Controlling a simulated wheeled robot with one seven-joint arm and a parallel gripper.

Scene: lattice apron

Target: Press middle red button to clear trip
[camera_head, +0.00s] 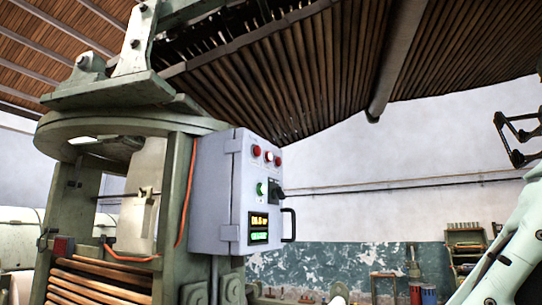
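A grey control box (212,195) is fixed to the right side of a green machine frame. Its face has a top row of three round buttons or lamps. The left one (256,150) and the right one (278,161) are red; the middle one (269,157) looks bright and whitish, perhaps lit. Below are a green button (261,189), a black rotary switch (276,193), an amber display (259,221) and a green display (259,237). My gripper (508,139), dark and partly cut off at the right edge, appears open and empty, far right of the box.
A black handle (289,225) sticks out from the box's right edge. An orange cable (184,205) runs down the machine post. Wooden slats (100,280) fill the lower left. A shelf (466,250) stands at the back right. The space between box and gripper looks clear.

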